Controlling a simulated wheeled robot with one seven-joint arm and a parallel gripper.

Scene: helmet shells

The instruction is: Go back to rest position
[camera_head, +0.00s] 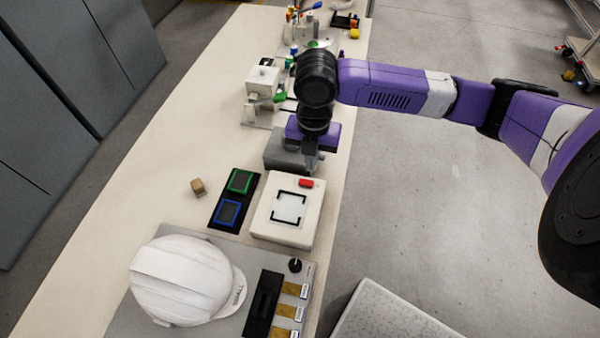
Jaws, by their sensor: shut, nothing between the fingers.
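My gripper (312,160) is at the end of my purple and black arm, above the right part of the long table. It points down over a grey block-like fixture (283,152), and its fingers look shut with nothing held. I cannot tell whether the fingertips touch the fixture. My arm reaches in from the right side of the picture. A white helmet shell (180,278) marked "SMALL" sits on a grey plate in the foreground.
A white box (287,211) with a black square outline and red button stands near the gripper. Tools and fixtures crowd the far end. The table's left side is clear.

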